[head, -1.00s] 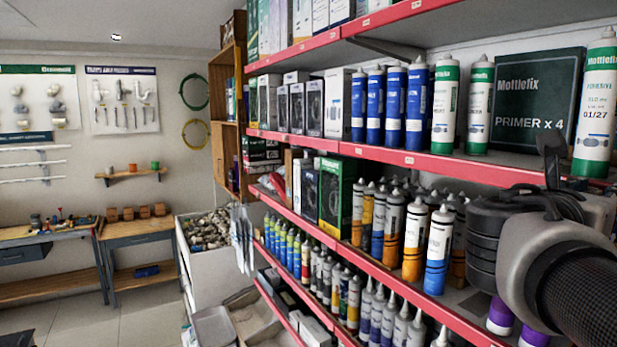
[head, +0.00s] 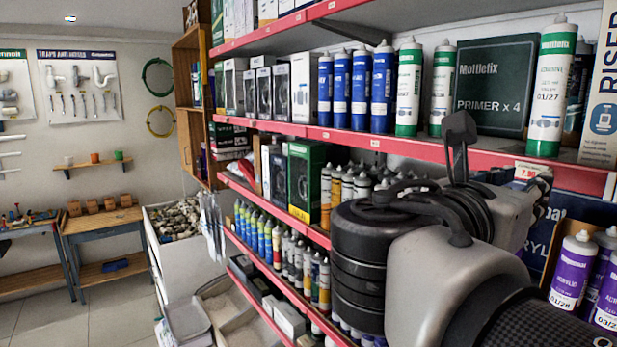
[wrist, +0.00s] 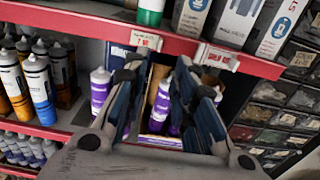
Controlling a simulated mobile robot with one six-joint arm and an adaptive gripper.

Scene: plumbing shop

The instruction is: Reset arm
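My gripper (wrist: 159,70) is in the wrist view with its two dark fingers spread apart and nothing between them. It points at the shelf, in front of a box of purple-labelled white tubes (wrist: 101,90). In the head view my arm is large in the lower right, and a dark finger (head: 459,130) of my gripper rises in front of the red shelf edge. The arm hides part of the lower shelf there. Purple-labelled tubes (head: 572,270) stand right of the arm.
A red-edged shelf (head: 400,148) carries blue tubes (head: 361,88), green-and-white tubes (head: 408,88) and a dark green primer box (head: 492,85). Drawers with small parts (wrist: 262,110) are at right in the wrist view. Open floor (head: 115,325) and workbenches (head: 103,222) lie at left.

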